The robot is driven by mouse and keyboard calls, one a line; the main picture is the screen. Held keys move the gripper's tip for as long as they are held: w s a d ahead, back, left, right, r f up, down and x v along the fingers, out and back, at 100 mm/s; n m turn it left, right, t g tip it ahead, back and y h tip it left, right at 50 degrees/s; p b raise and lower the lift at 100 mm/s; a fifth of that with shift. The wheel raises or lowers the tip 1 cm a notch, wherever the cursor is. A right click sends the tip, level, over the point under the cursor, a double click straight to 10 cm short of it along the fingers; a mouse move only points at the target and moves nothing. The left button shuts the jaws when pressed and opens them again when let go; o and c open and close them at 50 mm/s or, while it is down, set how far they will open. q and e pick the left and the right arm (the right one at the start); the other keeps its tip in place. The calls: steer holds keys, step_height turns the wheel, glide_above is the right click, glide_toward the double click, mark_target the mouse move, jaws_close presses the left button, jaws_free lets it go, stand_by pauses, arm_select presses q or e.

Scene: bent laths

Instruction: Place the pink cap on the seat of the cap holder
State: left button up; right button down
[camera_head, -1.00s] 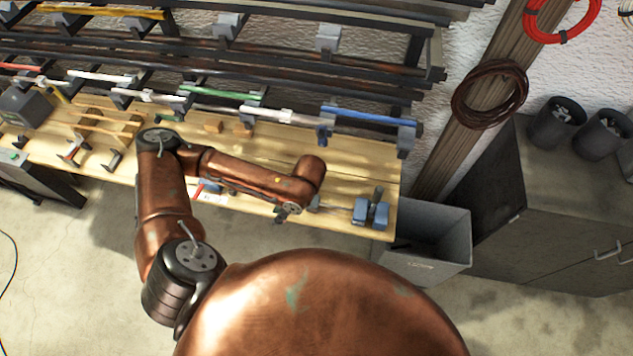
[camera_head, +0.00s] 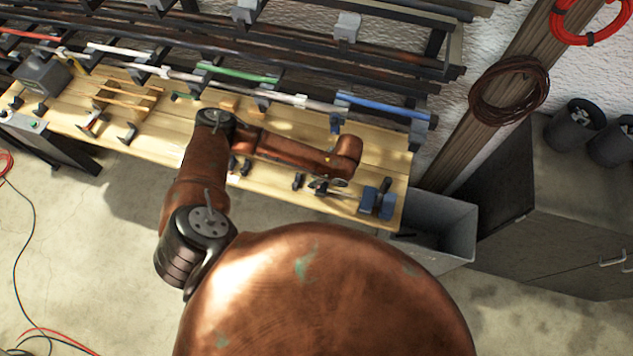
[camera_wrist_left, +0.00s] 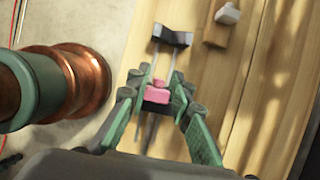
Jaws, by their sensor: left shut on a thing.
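The pink cap (camera_wrist_left: 158,93) sits between the green-padded fingers of my left gripper (camera_wrist_left: 160,98) in the left wrist view; the gripper is shut on it. In the head view my left gripper (camera_head: 325,186) is over the right part of the bench, left of a blue clamp-like block (camera_head: 377,200). The cap is too small to make out there. Ahead of the fingers in the wrist view, a dark V-shaped block (camera_wrist_left: 172,36) stands at the bench edge with thin pale rods before it. I cannot tell which piece is the cap holder. My right gripper is out of view.
The wooden bench (camera_head: 150,142) carries small dark supports. Behind it, a rack holds coloured laths, including a blue one (camera_head: 383,107). A grey bin (camera_head: 445,222) stands at the bench's right end. A pale block (camera_wrist_left: 228,14) lies on the wood in the wrist view.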

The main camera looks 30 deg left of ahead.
arm_select(q)
steer(key=shift+w+d+f, duration=0.1)
steer(key=shift+w+f, duration=0.35)
steer(key=shift+f, duration=1.6)
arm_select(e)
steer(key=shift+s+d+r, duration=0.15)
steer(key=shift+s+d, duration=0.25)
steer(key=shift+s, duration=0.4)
arm_select(q)
steer(key=shift+f, duration=0.1)
steer(key=o, duration=0.8)
steer(key=shift+c, duration=0.2)
steer(key=shift+o, duration=0.2)
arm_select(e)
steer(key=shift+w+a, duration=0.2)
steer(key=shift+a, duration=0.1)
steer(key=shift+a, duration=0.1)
